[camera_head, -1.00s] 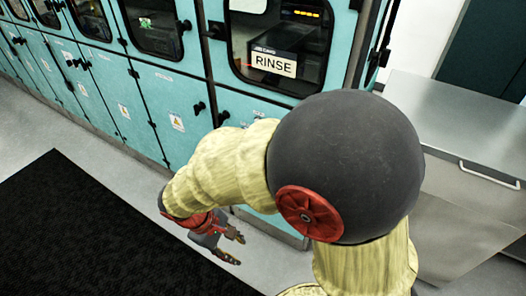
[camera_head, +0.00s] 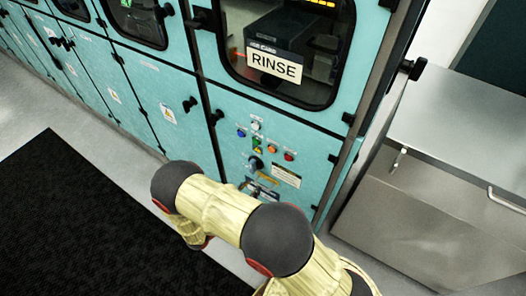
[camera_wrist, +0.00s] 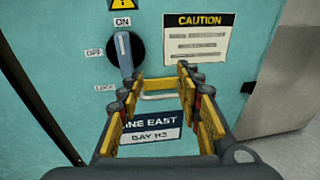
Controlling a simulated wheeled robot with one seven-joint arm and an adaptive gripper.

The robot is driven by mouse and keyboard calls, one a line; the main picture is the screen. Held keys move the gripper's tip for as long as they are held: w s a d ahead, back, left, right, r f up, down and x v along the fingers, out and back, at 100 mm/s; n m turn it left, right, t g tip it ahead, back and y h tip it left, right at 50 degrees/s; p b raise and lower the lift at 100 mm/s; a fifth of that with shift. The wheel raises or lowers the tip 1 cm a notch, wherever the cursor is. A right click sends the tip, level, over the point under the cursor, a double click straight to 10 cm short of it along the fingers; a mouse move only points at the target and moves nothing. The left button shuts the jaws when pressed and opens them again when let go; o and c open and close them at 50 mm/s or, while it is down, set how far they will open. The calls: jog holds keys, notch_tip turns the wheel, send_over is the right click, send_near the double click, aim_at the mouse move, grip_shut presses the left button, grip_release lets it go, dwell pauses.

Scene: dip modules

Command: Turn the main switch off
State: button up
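The main switch (camera_wrist: 125,55) is a black round knob with a grey lever on the teal cabinet panel. Its lever stands nearly upright, with the upper end toward the ON label; OFF is at the left and LOCK at the lower left. In the head view the switch (camera_head: 256,163) shows below the coloured buttons. My gripper (camera_wrist: 156,80) is open and empty in the wrist view. Its yellow fingers are below and right of the knob, and the left fingertip appears close to the lever's lower end; contact cannot be told. In the head view my arm largely hides the gripper.
A caution plate (camera_wrist: 197,38) is right of the switch. A pale bar handle (camera_wrist: 160,96) and a LINE EAST nameplate (camera_wrist: 152,135) show between and beyond my fingers. A metal cabinet (camera_head: 440,190) stands at the right. A black mat (camera_head: 90,230) lies on the floor.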

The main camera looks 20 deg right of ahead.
aim_at(250, 165)
jog(key=w+r, duration=0.1)
jog(key=w+r+t, duration=0.1)
jog(key=w, duration=0.1)
jog(key=w+a+r+n+t, duration=0.1)
jog(key=w, duration=0.1)
jog(key=shift+w+r, duration=0.15)
jog(key=shift+r, duration=0.1)
jog(key=b+x, duration=0.1)
jog(key=x, duration=0.6)
jog(key=shift+b, duration=0.3)
jog(key=c, duration=0.3)
grip_shut()
